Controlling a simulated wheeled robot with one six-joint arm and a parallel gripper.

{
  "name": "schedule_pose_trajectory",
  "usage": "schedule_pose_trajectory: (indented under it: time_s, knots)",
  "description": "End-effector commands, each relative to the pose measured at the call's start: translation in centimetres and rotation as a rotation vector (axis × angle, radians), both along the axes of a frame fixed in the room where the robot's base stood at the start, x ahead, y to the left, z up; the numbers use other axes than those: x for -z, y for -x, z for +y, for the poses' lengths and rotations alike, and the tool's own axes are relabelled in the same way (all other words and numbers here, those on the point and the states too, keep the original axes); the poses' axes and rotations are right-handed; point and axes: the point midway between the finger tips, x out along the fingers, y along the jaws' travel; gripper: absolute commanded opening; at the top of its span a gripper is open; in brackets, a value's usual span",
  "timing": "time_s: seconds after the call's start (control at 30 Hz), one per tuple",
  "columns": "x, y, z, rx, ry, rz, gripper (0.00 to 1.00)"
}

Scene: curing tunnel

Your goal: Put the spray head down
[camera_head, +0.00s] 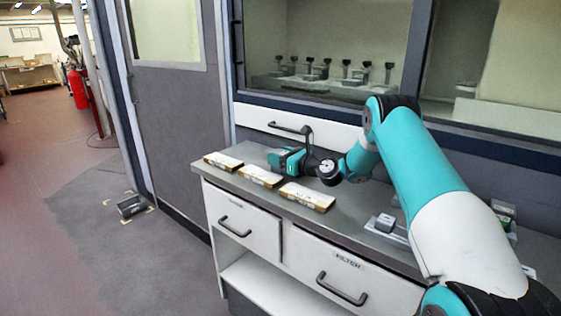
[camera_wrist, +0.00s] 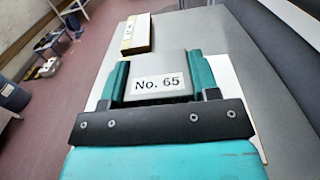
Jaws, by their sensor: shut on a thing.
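My gripper (camera_head: 281,159) is low over the left half of the grey counter (camera_head: 248,151), behind the row of flat boxes. In the wrist view its two teal fingers (camera_wrist: 160,70) are shut on a grey block with a white label reading "No. 65", which I take for the spray head (camera_wrist: 158,60). The fingers clasp it from both sides. In the head view the held piece is mostly hidden by my gripper. I cannot tell whether it touches the counter.
Three flat labelled boxes (camera_head: 259,176) lie along the counter's front edge. A small grey block (camera_head: 385,222) sits on a pale tray farther right. Drawers, one marked FILTER (camera_head: 346,262), are below. A window behind shows several dark-topped stands (camera_head: 325,68).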

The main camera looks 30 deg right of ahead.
Motion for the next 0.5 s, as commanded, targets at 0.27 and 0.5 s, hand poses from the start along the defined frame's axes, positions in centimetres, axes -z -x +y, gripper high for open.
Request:
schedule_pose_trajectory:
  time_s: [0.27,0.5]
  knots:
    - [-6.9,0.0,0.0,0.0,0.004,-0.009,0.15]
    - [-13.8,0.1,0.0,0.0,0.003,-0.006,0.15]
